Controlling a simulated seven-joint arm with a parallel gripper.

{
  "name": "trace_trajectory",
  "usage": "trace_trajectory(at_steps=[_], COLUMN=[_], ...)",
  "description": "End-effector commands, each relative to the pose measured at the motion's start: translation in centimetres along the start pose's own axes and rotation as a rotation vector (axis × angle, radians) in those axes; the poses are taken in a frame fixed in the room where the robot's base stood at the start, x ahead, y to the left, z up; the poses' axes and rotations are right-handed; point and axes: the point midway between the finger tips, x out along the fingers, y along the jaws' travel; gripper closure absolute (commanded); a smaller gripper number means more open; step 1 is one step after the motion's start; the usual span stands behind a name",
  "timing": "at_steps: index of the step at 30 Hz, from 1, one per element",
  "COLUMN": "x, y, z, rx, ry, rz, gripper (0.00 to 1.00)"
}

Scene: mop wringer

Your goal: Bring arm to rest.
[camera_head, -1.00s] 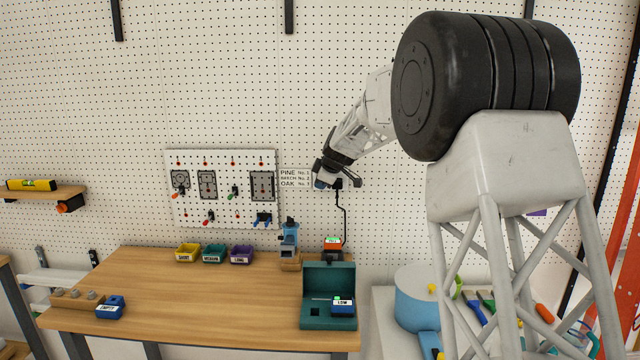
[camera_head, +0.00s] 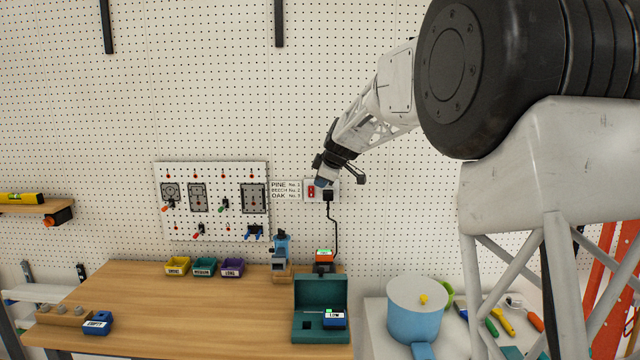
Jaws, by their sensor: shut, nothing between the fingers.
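My gripper (camera_head: 320,184) is at the end of my raised arm, in front of the pegboard wall and above the back right of the workbench. It is small and dark in the picture; it is shut with nothing held. It shows beside the wall socket (camera_head: 330,196) with a black plug and cord, apart from the bench top. I cannot tell how far it is from the wall.
The wooden workbench (camera_head: 190,310) holds yellow, green and purple bins (camera_head: 204,267), a teal case (camera_head: 320,300), an orange-topped charger (camera_head: 324,256) and a blue block labelled EMPTY (camera_head: 97,323).

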Motion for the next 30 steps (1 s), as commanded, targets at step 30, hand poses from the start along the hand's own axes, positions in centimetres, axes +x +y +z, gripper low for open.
trace_trajectory(at_steps=[30], x=[-9.9], y=[-9.6], z=[3.8], rx=[0.297], ry=[-0.089], rz=[-0.039], gripper=[1.0])
